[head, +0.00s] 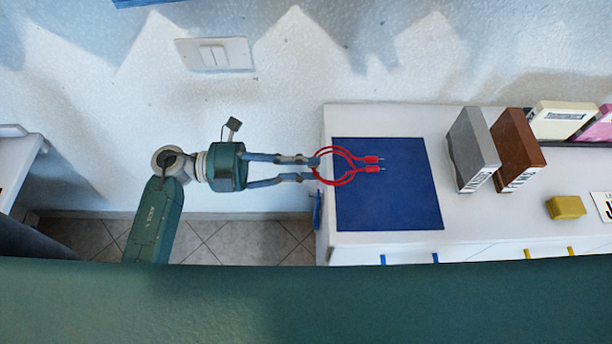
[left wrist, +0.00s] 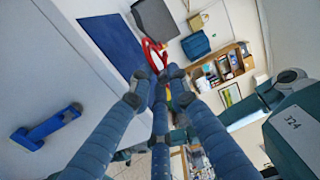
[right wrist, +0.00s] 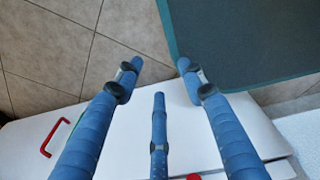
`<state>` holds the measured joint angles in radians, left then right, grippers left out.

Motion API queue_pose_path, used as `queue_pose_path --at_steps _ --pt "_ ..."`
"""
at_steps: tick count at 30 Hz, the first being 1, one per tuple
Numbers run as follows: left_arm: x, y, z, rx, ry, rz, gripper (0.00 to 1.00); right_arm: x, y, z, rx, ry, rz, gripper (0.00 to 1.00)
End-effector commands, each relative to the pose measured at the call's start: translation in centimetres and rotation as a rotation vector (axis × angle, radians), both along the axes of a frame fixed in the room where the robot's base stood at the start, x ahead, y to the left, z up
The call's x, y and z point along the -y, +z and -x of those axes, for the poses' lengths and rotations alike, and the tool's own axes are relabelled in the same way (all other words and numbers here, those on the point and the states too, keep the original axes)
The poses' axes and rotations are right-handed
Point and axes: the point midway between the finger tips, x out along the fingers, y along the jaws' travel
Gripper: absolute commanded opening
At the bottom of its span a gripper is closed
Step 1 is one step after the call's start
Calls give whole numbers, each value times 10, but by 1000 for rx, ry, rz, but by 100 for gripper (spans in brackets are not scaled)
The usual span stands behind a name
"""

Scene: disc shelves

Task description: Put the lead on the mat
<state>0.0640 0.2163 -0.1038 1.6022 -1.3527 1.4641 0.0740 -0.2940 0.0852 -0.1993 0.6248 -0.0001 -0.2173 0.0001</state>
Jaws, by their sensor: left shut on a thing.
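The lead is a red looped cable (head: 349,179) with two red plugs that have metal tips. In the head view it shows over the left part of the blue mat (head: 400,205), plugs pointing right. My left gripper (head: 316,169) comes in from the left and is shut on the lead at its left end, at the mat's left edge. In the left wrist view the red lead (left wrist: 152,53) shows beyond the fingers, near the mat (left wrist: 112,42). I cannot tell whether the lead touches the mat. My right gripper (right wrist: 160,68) is open and empty in the right wrist view, above a white surface and tiled floor.
A grey box (head: 473,150) and a brown box (head: 518,150) stand right of the mat on the white top (head: 450,218). A yellow block (head: 566,207) lies further right. A blue handle-like piece (head: 317,211) is on the unit's left side.

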Motion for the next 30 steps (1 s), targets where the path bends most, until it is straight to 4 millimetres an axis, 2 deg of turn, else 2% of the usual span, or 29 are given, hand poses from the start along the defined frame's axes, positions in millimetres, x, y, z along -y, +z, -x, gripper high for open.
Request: queue_pose_path --at_steps 13,26,27,29,30 --pt "0 -51 -1 -1 2 2 0 -10 -3 9 -15 -1 -10 40" --pt "0 -60 0 1 0 0 0 -5 -7 11 -17 0 -6 40" --pt "0 -60 0 1 0 0 21 -5 -6 11 -16 -1 -5 40" --pt "0 -59 0 1 0 0 33 -3 -6 11 -16 0 -3 40" --pt "0 -59 0 1 1 0 36 -3 -6 11 -16 0 -3 40"
